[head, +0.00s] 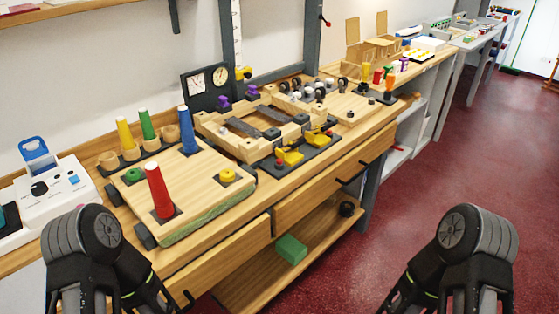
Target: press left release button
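No part is clearly marked as the left release button, and I cannot tell which one it is. My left gripper (150,296) is at the bottom left, in front of the bench. My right gripper (398,296) is at the bottom right over the floor. Their fingertips are cut off or hidden by my arms.
A white device (55,192) is at the left. A green block (291,249) lies on the lower shelf. The red floor at right is clear.

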